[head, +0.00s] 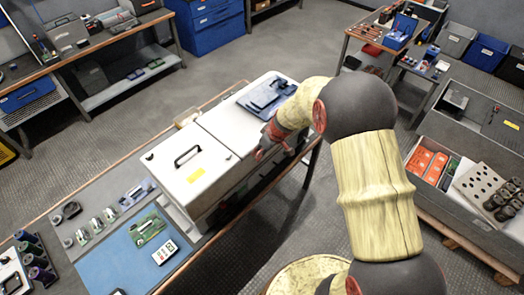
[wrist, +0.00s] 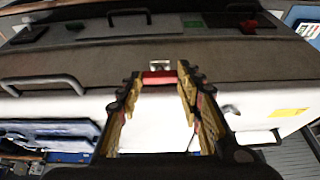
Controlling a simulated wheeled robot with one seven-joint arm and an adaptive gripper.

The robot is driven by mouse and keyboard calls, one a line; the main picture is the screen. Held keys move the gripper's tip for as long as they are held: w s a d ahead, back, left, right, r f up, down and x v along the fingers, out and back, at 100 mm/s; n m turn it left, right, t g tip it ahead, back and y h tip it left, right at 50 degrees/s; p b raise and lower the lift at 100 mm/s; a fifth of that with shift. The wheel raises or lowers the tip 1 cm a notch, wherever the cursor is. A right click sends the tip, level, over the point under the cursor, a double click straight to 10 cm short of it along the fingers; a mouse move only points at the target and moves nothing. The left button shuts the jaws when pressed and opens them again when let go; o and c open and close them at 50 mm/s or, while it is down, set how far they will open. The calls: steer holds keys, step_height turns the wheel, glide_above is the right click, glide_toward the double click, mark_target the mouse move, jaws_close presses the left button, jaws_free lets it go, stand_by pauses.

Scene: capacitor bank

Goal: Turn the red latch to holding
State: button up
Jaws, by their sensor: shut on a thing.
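The red latch (wrist: 158,78) is a short red bar on the front of a white cabinet, just below a small metal plate, in the wrist view. My gripper (wrist: 160,84) has its two yellow-and-black fingers on either side of the latch and is shut on it. The bar lies roughly level across the picture between the fingertips. In the head view the white cabinet (head: 187,168) stands on a bench, and my gripper (head: 265,146) is at its right-hand face. The latch cannot be made out clearly there.
A dark handle (head: 187,155) stands on the cabinet's lid. A blue tray (head: 268,97) lies on the cabinet's far part. A blue mat (head: 105,258) with a green circuit board (head: 147,229) lies on the bench at front left. An open grey crate (head: 445,128) is at right.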

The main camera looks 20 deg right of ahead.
steer(key=shift+m+h, duration=0.3)
steer(key=shift+m, duration=0.4)
steer(key=o, duration=1.2)
steer(key=shift+c, duration=0.2)
steer(key=shift+r, duration=0.1)
steer(key=v, duration=1.1)
steer(key=shift+s+r, duration=0.3)
steer(key=shift+s, duration=0.05)
steer(key=shift+c, duration=0.4)
